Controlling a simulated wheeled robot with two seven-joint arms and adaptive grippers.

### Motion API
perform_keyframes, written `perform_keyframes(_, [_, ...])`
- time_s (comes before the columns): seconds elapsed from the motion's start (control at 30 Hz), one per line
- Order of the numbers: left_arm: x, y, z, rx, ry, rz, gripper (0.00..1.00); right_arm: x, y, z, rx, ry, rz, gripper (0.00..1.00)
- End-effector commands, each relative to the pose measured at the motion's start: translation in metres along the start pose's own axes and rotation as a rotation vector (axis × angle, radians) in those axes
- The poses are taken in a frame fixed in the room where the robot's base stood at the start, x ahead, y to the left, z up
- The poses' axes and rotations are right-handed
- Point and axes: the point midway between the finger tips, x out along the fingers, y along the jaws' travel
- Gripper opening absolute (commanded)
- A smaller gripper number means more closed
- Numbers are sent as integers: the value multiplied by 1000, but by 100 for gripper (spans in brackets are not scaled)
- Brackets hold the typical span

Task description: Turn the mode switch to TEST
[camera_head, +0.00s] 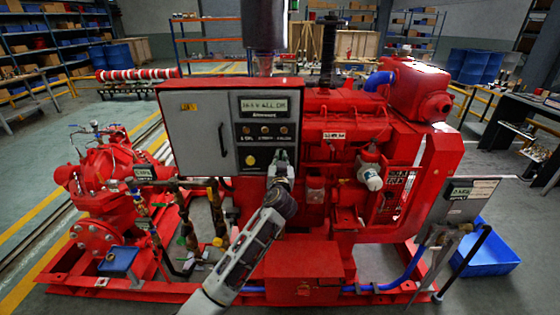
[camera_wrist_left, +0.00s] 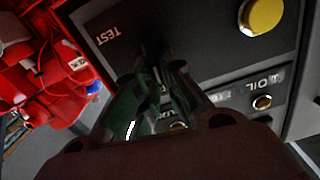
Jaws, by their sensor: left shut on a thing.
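The dark control panel (camera_head: 264,132) is on the front of the grey cabinet on the red pumpset. My left gripper (camera_head: 281,160) is at its lower right corner, shut on the mode switch. In the left wrist view, the gripper fingers (camera_wrist_left: 157,75) close around the dark switch knob (camera_wrist_left: 152,47), which is mostly hidden by the fingers and shadow. The white TEST label (camera_wrist_left: 107,36) shows upside down beside the knob. I cannot read the knob's pointing direction. My right gripper is not in view.
A yellow button (camera_head: 250,160) sits left of the gripper on the same panel; several indicator lamps (camera_head: 264,130) are above. The grey cabinet door (camera_head: 197,130) with a handle is to the left. A blue bin (camera_head: 490,250) stands on the floor at right.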

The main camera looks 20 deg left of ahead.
Motion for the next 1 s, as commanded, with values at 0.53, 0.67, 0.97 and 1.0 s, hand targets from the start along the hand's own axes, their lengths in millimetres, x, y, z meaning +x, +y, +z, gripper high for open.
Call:
perform_keyframes(0.53, [0,8,1,401,0,0,0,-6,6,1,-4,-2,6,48])
perform_keyframes(0.67, [0,10,1,513,1,0,0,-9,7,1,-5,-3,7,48])
perform_keyframes(0.97, [0,15,4,790,1,1,0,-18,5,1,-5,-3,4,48])
perform_keyframes(1.0, [0,16,5,828,1,1,0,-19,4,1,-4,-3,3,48])
